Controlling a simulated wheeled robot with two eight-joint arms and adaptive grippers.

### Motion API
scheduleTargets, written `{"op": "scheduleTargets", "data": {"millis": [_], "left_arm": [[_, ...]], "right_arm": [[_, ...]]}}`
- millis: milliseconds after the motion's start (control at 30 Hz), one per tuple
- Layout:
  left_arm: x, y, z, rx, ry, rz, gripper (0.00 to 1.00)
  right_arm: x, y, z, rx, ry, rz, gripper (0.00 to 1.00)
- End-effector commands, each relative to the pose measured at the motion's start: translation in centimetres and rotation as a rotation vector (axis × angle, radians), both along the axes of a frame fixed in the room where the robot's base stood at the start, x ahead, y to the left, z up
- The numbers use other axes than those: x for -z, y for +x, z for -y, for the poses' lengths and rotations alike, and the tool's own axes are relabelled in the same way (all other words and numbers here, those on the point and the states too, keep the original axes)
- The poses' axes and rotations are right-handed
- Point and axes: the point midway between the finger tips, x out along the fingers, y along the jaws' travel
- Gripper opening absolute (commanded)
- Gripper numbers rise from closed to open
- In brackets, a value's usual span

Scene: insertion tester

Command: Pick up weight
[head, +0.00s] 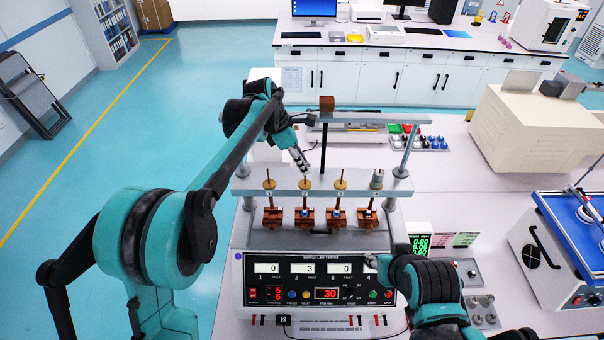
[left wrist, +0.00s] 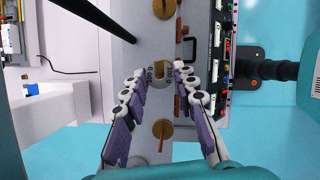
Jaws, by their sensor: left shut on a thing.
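The insertion tester (head: 318,270) stands on the table with a row of upright pins, several carrying brass discs (head: 269,184). A grey cylindrical weight (head: 377,176) sits on the rightmost pin. My left gripper (head: 303,166) is over the second pin from the left. In the left wrist view its fingers close on a grey slotted weight (left wrist: 151,76), with brass showing in the slot. Whether that weight touches the disc below is unclear. My right gripper (head: 373,263) is low at the tester's right front, partly hidden by its own arm; its jaws are too small to read.
Several grey weights (head: 481,302) lie on the table right of the tester. A crossbar (head: 365,117) on posts rises behind the pins. A beige machine (head: 535,130) and a blue-topped device (head: 578,235) stand at right. White table is clear between them.

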Motion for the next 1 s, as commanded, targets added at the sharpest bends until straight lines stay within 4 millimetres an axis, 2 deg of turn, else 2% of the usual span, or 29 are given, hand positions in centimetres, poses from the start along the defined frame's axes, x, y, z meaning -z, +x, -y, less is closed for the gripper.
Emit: {"op": "scheduleTargets", "data": {"millis": [400, 700, 900, 1000], "left_arm": [[-10.1, 0.0, 0.0, 0.000, 0.000, 0.000, 0.00], [-16.9, 0.0, 0.0, 0.000, 0.000, 0.000, 0.00], [-20.3, 0.1, 0.0, 0.000, 0.000, 0.000, 0.00], [-21.3, 0.0, 0.0, 0.000, 0.000, 0.000, 0.00]], "right_arm": [[0.9, 0.0, 0.0, 0.000, 0.000, 0.000, 0.40], [0.8, 0.0, 0.0, 0.000, 0.000, 0.000, 0.40], [0.1, 0.0, 0.0, 0.000, 0.000, 0.000, 0.40], [-0.1, 0.0, 0.0, 0.000, 0.000, 0.000, 0.40]]}}
